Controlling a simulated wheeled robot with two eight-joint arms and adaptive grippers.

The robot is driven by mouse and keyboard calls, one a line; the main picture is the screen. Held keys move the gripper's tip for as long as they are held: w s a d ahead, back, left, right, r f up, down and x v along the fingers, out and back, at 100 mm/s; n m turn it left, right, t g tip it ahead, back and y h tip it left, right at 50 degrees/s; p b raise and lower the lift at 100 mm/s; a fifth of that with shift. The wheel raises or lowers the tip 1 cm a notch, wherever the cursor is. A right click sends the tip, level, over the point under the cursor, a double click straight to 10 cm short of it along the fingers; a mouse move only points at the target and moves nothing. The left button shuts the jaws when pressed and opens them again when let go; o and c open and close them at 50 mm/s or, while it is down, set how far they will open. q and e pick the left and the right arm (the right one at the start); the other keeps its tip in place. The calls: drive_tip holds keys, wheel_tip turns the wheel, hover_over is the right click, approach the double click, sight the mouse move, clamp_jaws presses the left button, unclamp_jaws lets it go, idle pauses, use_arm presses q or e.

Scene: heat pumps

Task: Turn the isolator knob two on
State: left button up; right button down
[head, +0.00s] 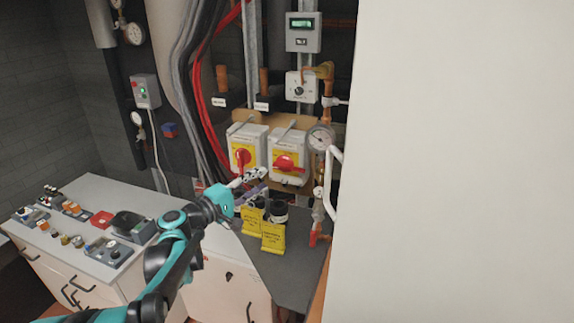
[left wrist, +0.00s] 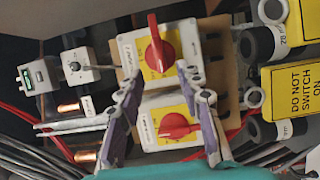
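Two isolators with red knobs on yellow plates sit side by side on a brown board. The right isolator's knob (head: 287,163) lies across, roughly horizontal in the head view; in the left wrist view it is the upper knob (left wrist: 160,42). The left isolator's knob (head: 242,158) stands roughly upright in the head view; in the left wrist view it is the lower one (left wrist: 176,126). Their labels are too small to read. My left gripper (head: 264,180) is open and empty in front of the isolators, its fingertips (left wrist: 158,76) apart and just short of the upper knob.
A pressure gauge (head: 320,138) and a white handle (head: 333,180) are at the right. A large pale panel (head: 460,160) fills the right side. A grey controller (head: 301,87) is above.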

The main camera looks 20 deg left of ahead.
sight(280, 168)
use_arm(q)
drive_tip(key=x, duration=0.7)
drive_tip(key=shift+w+d, duration=0.1)
drive_tip(key=shift+w, duration=0.2)
clamp_jaws()
